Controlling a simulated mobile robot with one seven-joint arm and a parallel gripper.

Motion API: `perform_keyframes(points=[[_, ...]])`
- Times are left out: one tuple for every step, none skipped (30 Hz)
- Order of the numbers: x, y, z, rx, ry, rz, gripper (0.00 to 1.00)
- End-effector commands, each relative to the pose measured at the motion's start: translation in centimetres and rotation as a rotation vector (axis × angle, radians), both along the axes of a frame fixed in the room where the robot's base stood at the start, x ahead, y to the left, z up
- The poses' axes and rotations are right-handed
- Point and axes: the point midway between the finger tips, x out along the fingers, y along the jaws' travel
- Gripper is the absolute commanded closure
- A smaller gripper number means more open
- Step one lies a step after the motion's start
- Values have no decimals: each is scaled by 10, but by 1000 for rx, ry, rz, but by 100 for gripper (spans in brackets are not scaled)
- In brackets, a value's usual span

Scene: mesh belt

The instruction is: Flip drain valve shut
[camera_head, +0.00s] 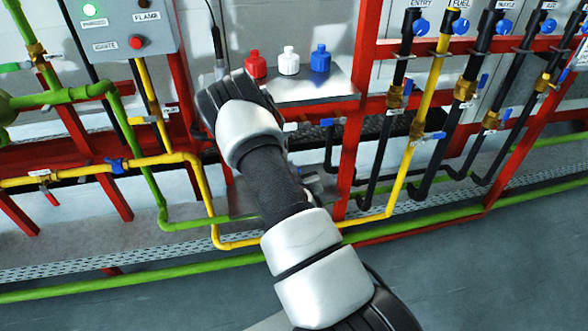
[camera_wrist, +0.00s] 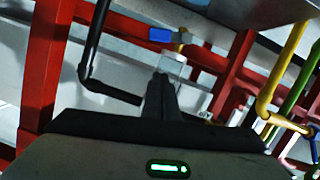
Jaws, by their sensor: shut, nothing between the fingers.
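My gripper (camera_wrist: 162,80) is shut and empty in the wrist view, its dark fingers pointing into the space between red frame posts. In the head view it is mostly hidden behind my own arm. A valve with a blue lever (camera_wrist: 162,34) and a brass body (camera_wrist: 182,38) shows beyond the fingertips in the wrist view, apart from them in the picture. I cannot read a drain label, so I cannot tell for sure that this is the drain valve. A small white tag (camera_wrist: 206,101) shows to the right of the fingers.
Red frame posts (camera_head: 349,150), a black pipe (camera_wrist: 93,50) and a yellow pipe (camera_wrist: 281,65) surround the gripper closely. A shelf (camera_head: 305,85) with red, white and blue bottles stands above. A control box (camera_head: 122,28) is at upper left. The floor (camera_head: 470,275) at lower right is clear.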

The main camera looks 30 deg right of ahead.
Motion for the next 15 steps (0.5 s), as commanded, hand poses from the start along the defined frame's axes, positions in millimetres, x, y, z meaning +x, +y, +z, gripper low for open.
perform_keyframes(points=[[-12, 4, 3, 2, 2, -1, 100], [-18, 6, 5, 1, 3, -1, 100], [-27, 9, 7, 1, 2, 0, 100], [-32, 11, 8, 1, 2, 0, 100], [-38, 13, 9, 0, 1, 0, 100], [-44, 16, 11, 0, 0, 0, 100], [-49, 17, 12, -1, 0, 0, 100], [-53, 19, 13, -1, 0, 0, 100], [-57, 21, 14, -1, 0, 0, 100], [-60, 22, 15, -1, 0, 0, 100], [-63, 23, 15, -1, -1, 0, 100], [-65, 24, 16, -1, -2, 1, 100], [-67, 24, 16, -1, -2, 1, 100], [-68, 25, 17, -1, -2, 1, 100], [-70, 25, 17, -1, -2, 1, 100]])
